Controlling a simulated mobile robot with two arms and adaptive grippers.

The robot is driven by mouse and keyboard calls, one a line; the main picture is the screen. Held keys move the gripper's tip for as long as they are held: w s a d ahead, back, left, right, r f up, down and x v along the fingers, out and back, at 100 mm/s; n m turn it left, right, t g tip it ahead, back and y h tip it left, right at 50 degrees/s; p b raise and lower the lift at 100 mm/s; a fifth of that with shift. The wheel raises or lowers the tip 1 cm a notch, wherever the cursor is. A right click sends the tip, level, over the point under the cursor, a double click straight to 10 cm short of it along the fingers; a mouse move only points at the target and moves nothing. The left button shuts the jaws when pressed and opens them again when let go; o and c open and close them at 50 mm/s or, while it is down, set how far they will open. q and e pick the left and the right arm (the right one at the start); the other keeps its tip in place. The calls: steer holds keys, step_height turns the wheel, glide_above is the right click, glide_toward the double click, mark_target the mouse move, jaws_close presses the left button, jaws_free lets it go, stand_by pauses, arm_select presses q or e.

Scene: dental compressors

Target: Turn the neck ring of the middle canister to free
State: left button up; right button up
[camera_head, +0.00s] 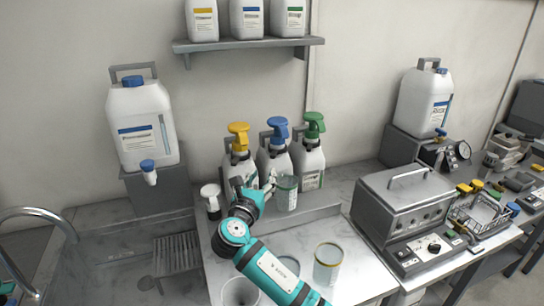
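Three white spray canisters stand in a row on a low grey ledge against the wall. The middle canister (266,161) has a blue spray head (278,130); the left one (233,163) has a yellow head and the right one (311,160) a green head. The middle canister's neck ring sits below the blue head and is too small to make out well. My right gripper (256,183) is in front of the left and middle canisters, below their necks. Its fingers look spread, with nothing seen between them, and it hides their lower parts. My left gripper is out of view.
A clear cup (288,196) is close right of my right gripper; I cannot tell if they touch. A yellow-rimmed cup (328,264) stands on the counter near my arm. A grey metal box (402,205) is at the right, a sink at the left.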

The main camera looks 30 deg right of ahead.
mark_target(272, 158)
steer(key=p+x, duration=0.1)
steer(key=x, duration=0.9)
steer(key=shift+w+d+f, duration=0.1)
steer(key=shift+w+d, duration=0.25)
steer(key=shift+w, duration=0.05)
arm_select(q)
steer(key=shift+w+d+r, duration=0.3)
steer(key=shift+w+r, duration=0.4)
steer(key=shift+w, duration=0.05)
arm_select(e)
jaws_close()
